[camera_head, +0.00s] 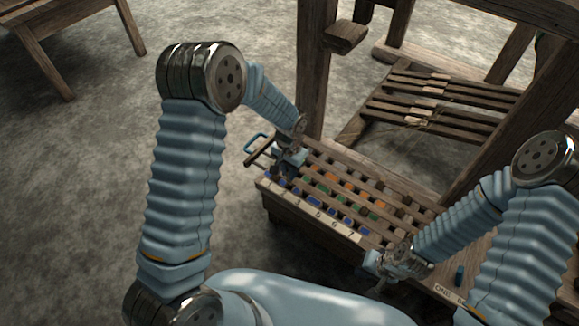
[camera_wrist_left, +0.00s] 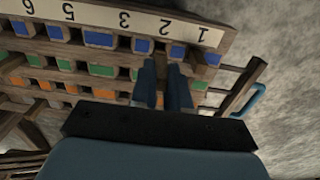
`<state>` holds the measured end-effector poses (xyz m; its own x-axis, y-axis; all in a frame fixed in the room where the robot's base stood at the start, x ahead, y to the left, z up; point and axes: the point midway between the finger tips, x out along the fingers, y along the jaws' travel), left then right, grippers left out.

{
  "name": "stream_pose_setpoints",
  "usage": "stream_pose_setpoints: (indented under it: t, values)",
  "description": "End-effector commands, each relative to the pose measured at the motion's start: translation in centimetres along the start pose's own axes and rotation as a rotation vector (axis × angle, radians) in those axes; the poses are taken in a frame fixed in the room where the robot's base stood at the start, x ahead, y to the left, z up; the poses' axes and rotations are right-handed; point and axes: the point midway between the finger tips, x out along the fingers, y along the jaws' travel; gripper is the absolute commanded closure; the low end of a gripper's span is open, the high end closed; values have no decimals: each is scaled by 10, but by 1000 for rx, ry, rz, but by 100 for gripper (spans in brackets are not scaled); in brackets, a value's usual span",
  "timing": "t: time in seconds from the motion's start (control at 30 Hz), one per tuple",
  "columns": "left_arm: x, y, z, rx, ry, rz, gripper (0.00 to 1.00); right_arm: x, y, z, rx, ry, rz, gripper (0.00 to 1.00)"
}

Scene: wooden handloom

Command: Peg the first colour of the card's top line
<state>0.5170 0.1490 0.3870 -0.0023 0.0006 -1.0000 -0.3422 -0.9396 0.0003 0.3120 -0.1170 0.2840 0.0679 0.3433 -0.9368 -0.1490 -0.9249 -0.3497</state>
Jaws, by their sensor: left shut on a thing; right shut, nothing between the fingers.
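A wooden rack (camera_head: 400,208) holds rows of blue, green and orange blocks. A pale strip with black numbers (camera_head: 311,210) runs along its near edge, beside the blue row. The strip shows upside down in the wrist view (camera_wrist_left: 101,16). My left gripper (camera_head: 281,173) is at the rack's left end, near number 1. In the wrist view its fingers (camera_wrist_left: 166,88) reach the blue row near 1 and 2. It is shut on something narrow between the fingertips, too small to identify. My right gripper (camera_head: 376,283) is shut and empty in front of the rack's right part.
A blue handle (camera_head: 254,143) sticks out at the rack's left end. A small dark blue peg (camera_head: 459,274) stands at the right, near a card with lettering (camera_head: 449,296). Loom posts (camera_head: 311,70) and slatted bars rise behind the rack.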

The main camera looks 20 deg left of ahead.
Motion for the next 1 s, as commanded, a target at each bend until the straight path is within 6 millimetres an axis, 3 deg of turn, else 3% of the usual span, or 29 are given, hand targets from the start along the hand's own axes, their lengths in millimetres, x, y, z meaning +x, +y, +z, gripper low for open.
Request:
stream_pose_setpoints:
  t: [0.37,1.0]
  values:
    - [2,0,0,-1,0,0,100,1,0,0,0,1,0,100]
    - [40,0,0,-1,0,0,100,30,11,0,0,1,0,100]
